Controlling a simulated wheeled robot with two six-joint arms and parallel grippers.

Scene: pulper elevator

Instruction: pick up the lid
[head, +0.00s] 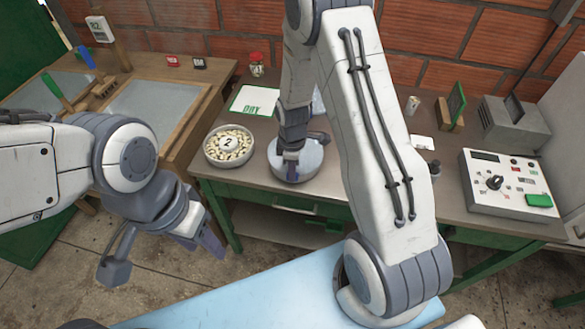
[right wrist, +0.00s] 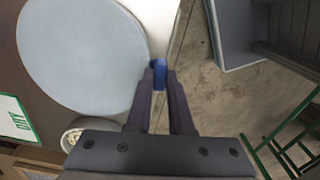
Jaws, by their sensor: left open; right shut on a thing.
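The lid (head: 311,166) is a round pale grey disc on the green-framed table, partly hidden by my right arm. It fills the upper left of the right wrist view (right wrist: 80,50). A small blue piece (right wrist: 160,73) sits at its rim and looks like its grip tab. My right gripper (head: 291,174) points down at the lid's near side, with its dark fingers shut on the blue piece (right wrist: 158,85). Whether the lid touches the table is not clear. My left gripper (head: 163,258) is open and empty over the floor, left of the table.
A bowl of pale beans marked 2 (head: 228,158) stands close left of the lid. A DRY card (head: 251,100) lies behind. A control box (head: 507,187) and a grey device (head: 512,122) stand at right. A wooden bench (head: 188,133) is at left.

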